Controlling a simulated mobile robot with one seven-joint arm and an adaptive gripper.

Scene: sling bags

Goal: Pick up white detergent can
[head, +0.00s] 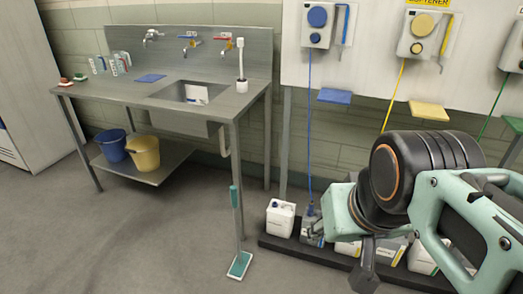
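A white can (281,219) with a dark cap and a small label stands upright at the left end of a low black floor tray (272,243). A greyish can (311,230) with a blue tube running down to it stands just right of it, partly hidden by my arm. More white cans with yellow or green markings (422,259) stand further right, also partly covered. Which can holds detergent cannot be read from the labels. My gripper (364,279) shows as a dark shape at the lower right, right of the white can and apart from it. Its fingers are not clear.
A metal sink table (140,95) stands at the left, with a blue bucket (111,147) and a yellow bucket (144,154) on its lower shelf. A green-handled floor tool (238,225) stands by its front leg. Dispensers hang above the tray. The front-left floor is clear.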

